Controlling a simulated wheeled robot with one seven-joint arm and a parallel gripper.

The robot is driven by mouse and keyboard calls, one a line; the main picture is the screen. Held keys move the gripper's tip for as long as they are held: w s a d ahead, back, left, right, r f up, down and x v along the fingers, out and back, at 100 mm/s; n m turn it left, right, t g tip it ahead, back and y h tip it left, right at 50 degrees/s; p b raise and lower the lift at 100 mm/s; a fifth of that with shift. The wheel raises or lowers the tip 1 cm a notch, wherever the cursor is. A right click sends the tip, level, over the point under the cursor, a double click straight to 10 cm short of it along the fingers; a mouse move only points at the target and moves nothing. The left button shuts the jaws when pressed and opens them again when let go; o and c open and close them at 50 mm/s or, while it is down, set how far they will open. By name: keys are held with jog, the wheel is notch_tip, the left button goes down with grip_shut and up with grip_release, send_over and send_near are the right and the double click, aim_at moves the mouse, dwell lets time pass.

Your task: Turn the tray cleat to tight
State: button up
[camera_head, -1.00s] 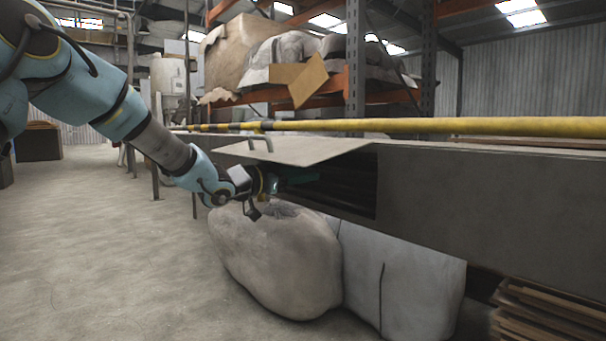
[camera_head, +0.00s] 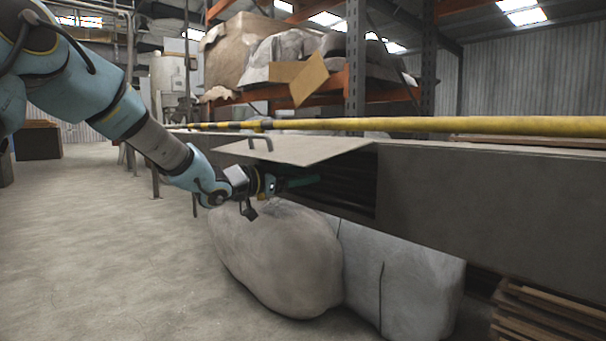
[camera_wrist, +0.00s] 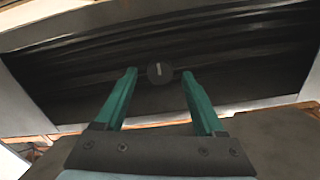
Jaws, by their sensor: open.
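The tray cleat appears to be the small dark round knob (camera_wrist: 160,72) with a short pale bar across its face, inside the dark opening in the wrist view. The bar stands close to upright in that picture. My gripper (camera_wrist: 159,75) is open, with its two green fingers apart, one on each side of the knob as seen there. I cannot tell how far the knob lies beyond the fingertips. In the head view my gripper (camera_head: 300,182) reaches into the opening under the raised flap, and the knob is hidden.
The raised flap (camera_head: 300,150) with a handle hangs just above my gripper. A long grey housing (camera_head: 480,195) runs to the right, with a yellow rail (camera_head: 440,126) above it. A large wrapped sack (camera_head: 275,260) stands close below. Open floor (camera_head: 110,250) lies to the left.

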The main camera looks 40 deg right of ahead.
jog(key=a+p, duration=0.4)
jog(key=a, duration=0.6)
jog(key=shift+w, duration=0.25)
jog(key=shift+w+a, duration=0.1)
jog(key=shift+a, duration=0.05)
